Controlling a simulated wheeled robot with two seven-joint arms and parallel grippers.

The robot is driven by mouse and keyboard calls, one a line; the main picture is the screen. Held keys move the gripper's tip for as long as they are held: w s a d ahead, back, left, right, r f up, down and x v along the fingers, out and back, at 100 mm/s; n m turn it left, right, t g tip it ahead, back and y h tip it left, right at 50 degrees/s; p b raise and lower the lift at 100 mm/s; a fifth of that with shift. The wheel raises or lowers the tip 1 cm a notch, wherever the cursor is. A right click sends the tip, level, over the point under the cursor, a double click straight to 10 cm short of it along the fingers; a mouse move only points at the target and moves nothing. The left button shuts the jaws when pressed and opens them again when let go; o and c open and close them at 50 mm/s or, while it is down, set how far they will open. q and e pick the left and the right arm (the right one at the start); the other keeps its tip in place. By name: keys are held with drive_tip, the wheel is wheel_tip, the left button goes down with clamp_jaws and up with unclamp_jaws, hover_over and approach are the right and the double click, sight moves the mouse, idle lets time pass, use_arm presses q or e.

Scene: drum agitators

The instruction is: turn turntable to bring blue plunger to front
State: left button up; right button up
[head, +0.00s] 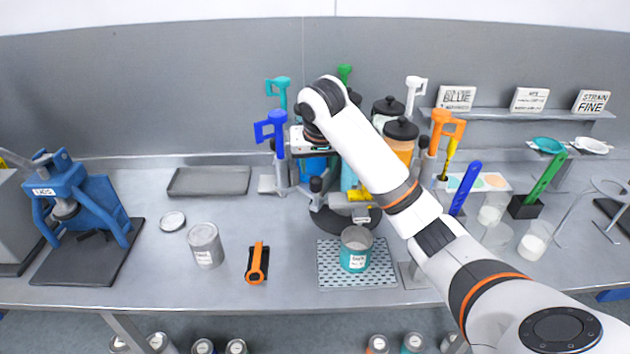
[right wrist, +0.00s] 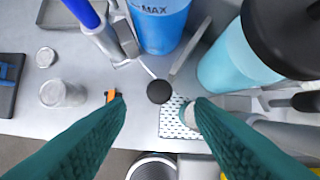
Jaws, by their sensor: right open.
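The dark turntable (head: 335,222) carries a ring of jars in the middle of the bench, partly hidden by my right arm. A blue-handled plunger (head: 273,130) stands upright at the ring's left; its blue shaft (right wrist: 82,10) shows at the top left of the right wrist view. A blue jar (right wrist: 162,22) marked MAX and a light teal jar (right wrist: 228,68) stand beyond my fingers. My right gripper (right wrist: 160,103) is open. A black round knob (right wrist: 158,92) on a thin rod shows between its fingertips; contact cannot be told. My left gripper is out of view.
A teal can (head: 355,252) stands on a perforated mat (head: 330,275) in front of the turntable. A grey can (head: 206,246), an orange tool (head: 257,262) and a blue press (head: 75,200) are to the left. Orange (head: 445,128), white (head: 415,85) and teal (head: 278,88) handles rise around the jars.

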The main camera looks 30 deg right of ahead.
sight(315, 190)
drive_tip(key=x, duration=0.1)
drive_tip(key=p+x, duration=0.1)
drive_tip(key=x, duration=0.2)
drive_tip(key=shift+s+a+f, duration=0.25)
drive_tip(key=shift+s+f, duration=0.05)
drive_tip(key=shift+f, duration=0.05)
drive_tip(key=p+x, duration=0.1)
drive_tip(key=x, duration=0.2)
drive_tip(key=p+x, duration=0.1)
drive_tip(key=x, duration=0.2)
drive_tip(key=shift+w+d+r, duration=0.15)
drive_tip(key=shift+w+d, duration=0.05)
drive_tip(key=shift+w, duration=0.05)
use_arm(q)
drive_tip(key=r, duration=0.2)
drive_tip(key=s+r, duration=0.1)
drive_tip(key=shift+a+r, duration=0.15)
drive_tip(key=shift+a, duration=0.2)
use_arm(e)
drive_tip(key=shift+f, duration=0.4)
